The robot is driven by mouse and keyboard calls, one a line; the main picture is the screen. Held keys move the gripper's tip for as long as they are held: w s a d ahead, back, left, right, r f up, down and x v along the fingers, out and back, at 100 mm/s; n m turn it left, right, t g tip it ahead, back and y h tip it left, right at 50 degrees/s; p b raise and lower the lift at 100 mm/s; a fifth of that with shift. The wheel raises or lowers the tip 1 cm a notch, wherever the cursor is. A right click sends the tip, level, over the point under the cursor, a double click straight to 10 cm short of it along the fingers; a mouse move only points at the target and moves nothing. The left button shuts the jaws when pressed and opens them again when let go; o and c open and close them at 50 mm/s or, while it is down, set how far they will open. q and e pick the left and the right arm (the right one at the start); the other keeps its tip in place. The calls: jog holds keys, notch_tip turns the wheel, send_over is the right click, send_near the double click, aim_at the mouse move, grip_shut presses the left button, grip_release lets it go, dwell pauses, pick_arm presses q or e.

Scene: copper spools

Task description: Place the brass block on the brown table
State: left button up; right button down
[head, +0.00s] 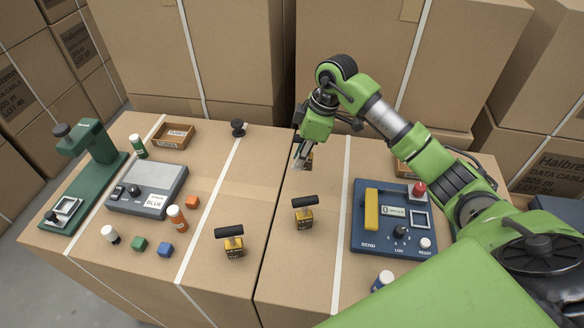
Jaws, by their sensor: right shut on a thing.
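My right gripper (303,155) reaches in from the right and points down over the back middle of the brown table (270,185). It is shut on a small brass-coloured block (309,163), mostly hidden by the fingers. I cannot tell whether the block touches the table top. Two brass blocks with black bar handles stand on the table: one (303,218) in the middle, right of the seam, and one (234,250) nearer the front, left of the seam. My left gripper is not in view.
A blue device (368,240) with a yellow handle stands at right. A grey scale (150,180), a green press (98,170), small cubes, bottles and a brown tray (173,142) fill the left. A black knob (238,128) stands at the back. The table middle is fairly clear.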

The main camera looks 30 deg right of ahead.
aim_at(289, 180)
jog(key=shift+w+a+f, duration=0.3)
jog(key=shift+a+f, duration=0.15)
jog(key=shift+f, duration=0.1)
jog(key=shift+w+a+f, duration=0.1)
jog(key=shift+a+f, duration=0.05)
jog(key=shift+f, duration=0.05)
jog(key=x, duration=0.1)
jog(key=p+x, duration=0.1)
jog(key=x, duration=0.1)
jog(key=shift+f, duration=0.1)
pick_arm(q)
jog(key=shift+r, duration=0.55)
pick_arm(e)
jog(key=shift+f, duration=0.3)
jog(key=c, duration=1.9)
grip_release()
jog(key=shift+f, duration=0.15)
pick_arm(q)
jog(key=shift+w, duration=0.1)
